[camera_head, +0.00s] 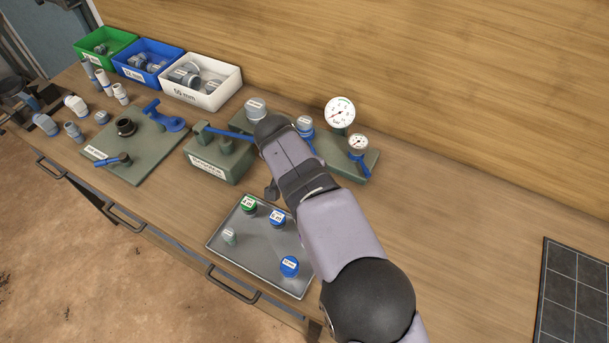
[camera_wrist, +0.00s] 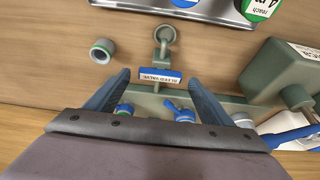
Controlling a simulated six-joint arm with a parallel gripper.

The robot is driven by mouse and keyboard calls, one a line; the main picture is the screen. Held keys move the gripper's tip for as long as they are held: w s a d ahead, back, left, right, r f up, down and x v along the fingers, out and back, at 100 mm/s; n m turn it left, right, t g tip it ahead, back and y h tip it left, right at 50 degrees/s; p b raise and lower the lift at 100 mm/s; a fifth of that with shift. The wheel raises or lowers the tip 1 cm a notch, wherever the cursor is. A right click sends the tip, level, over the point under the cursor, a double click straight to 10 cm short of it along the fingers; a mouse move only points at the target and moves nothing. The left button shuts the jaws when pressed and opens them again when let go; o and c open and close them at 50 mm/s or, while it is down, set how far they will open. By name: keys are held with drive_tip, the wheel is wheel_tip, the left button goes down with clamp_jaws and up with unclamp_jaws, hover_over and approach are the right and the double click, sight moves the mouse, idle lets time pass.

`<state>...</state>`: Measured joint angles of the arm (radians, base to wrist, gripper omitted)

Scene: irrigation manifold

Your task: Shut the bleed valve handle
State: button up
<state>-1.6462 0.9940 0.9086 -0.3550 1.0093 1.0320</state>
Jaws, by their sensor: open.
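In the wrist view, a small blue part with a white label reading "BLEED VALVE" (camera_wrist: 160,76) lies between my fingertips. A grey-green elbow spout (camera_wrist: 164,37) extends from it. My gripper (camera_wrist: 158,80) is open, one finger on each side of the labelled part; I cannot tell if either touches it. The valve is fixed to a grey-green manifold base (camera_wrist: 235,107), partly hidden by my wrist. The manifold base also shows in the head view (camera_head: 350,168), where my arm hides the bleed valve and the fingertips. How far the handle is turned cannot be told.
A grey-green block (camera_wrist: 283,78) with a blue lever (camera_wrist: 288,137) stands beside the valve. A loose ring fitting (camera_wrist: 102,51) lies nearby. A metal tray (camera_head: 260,252) holds several caps. Gauges (camera_head: 340,112) rise from the manifold. The table's right side is clear up to a dark grid panel (camera_head: 573,290).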

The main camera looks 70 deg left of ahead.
drive_tip(key=b+v, duration=0.1)
drive_tip(key=v, duration=0.5)
drive_tip(key=shift+r+b, duration=0.25)
drive_tip(key=shift+b, duration=0.15)
drive_tip(key=shift+s+d, duration=0.1)
drive_tip(key=w+d+m+h, duration=0.1)
drive_tip(key=w+d, duration=0.3)
drive_tip(key=w, duration=0.4)
drive_tip(key=w+d, duration=0.3)
drive_tip(key=w, duration=0.5)
drive_tip(key=w+d+f+m+h, duration=0.1)
drive_tip(key=w+d+m+h, duration=0.1)
drive_tip(key=w+d, duration=1.4)
drive_tip(key=d+f+m+g, duration=0.2)
drive_tip(key=d+m, duration=0.1)
drive_tip(key=d, duration=2)
drive_tip(key=s+d+f+m, duration=0.1)
drive_tip(key=s+d+f, duration=0.1)
drive_tip(key=s+d, duration=0.3)
drive_tip(key=s+d+f+m+g, duration=0.1)
drive_tip(key=s+d+f, duration=0.1)
drive_tip(key=s+d, duration=0.4)
drive_tip(key=d, duration=0.4)
drive_tip(key=shift+d+f+m, duration=0.2)
drive_tip(key=shift+d+m, duration=0.05)
drive_tip(key=shift+m, duration=0.15)
